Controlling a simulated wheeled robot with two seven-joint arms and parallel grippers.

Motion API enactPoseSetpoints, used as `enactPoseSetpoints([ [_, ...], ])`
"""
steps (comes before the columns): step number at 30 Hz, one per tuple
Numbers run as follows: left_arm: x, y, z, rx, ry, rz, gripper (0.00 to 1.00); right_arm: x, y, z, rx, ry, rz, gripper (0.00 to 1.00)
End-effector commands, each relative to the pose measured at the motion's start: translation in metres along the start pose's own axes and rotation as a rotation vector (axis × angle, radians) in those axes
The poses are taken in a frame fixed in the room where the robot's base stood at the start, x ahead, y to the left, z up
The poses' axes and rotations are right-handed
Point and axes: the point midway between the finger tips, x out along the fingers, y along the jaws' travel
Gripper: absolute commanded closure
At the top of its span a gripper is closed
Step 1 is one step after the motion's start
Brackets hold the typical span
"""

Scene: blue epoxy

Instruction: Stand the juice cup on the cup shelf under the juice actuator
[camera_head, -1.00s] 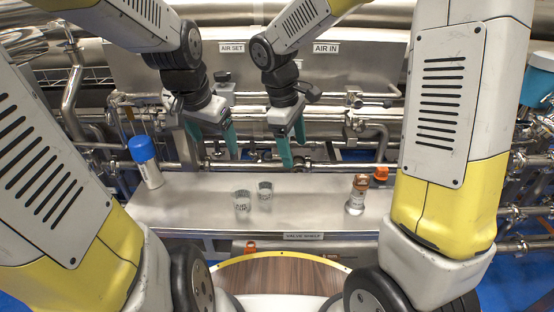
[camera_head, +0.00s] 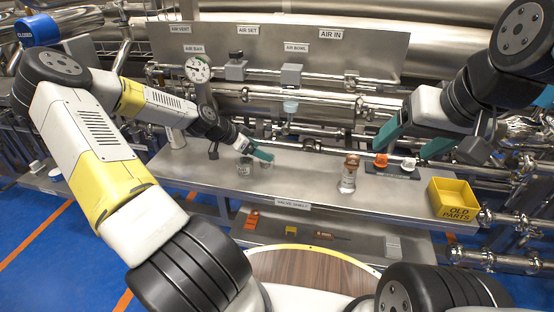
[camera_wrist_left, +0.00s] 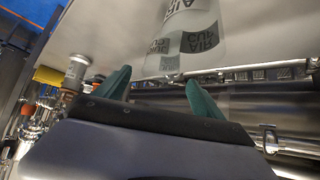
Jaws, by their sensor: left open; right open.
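Two clear cups with dark printed labels stand on the steel shelf, a left cup (camera_head: 245,166) and a right cup (camera_head: 266,161). I cannot tell from the head view which is the juice cup. My left gripper (camera_head: 253,151) is open, low beside the two cups, its fingers partly overlapping them. In the left wrist view, a clear labelled cup (camera_wrist_left: 185,40) shows beyond the open fingers (camera_wrist_left: 158,78), apart from them; its lettering is only partly legible. My right gripper (camera_head: 414,140) is open and empty above the right of the shelf. I cannot identify the juice actuator or cup shelf.
The steel shelf (camera_head: 215,185) is labelled VALVE SHELF. A brown-topped clear bottle (camera_head: 348,175) stands right of the cups, with orange and white parts on a dark tray behind. A yellow OLD PARTS bin (camera_head: 454,198) is at right. Pipes and valves run behind.

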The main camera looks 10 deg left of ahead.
Motion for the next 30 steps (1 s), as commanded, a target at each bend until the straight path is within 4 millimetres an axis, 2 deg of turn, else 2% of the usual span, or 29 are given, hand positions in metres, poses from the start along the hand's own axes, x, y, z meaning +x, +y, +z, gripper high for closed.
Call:
enactPoseSetpoints([
  [11, 0.036, -0.002, 0.001, 0.001, 0.013, -0.002, 0.21, -0.001, 0.000, 0.001, 0.012, 0.007, -0.002, 0.26],
  [19, 0.074, -0.002, 0.005, 0.000, 0.012, -0.001, 0.21, -0.001, 0.000, 0.001, 0.011, 0.007, -0.002, 0.26],
  [28, 0.079, -0.003, 0.005, 0.000, 0.011, -0.004, 0.21, -0.001, 0.000, 0.001, 0.011, 0.007, -0.002, 0.26],
  [30, 0.079, -0.002, 0.005, 0.000, 0.011, -0.004, 0.33, -0.001, 0.000, 0.001, 0.011, 0.007, -0.002, 0.26],
])
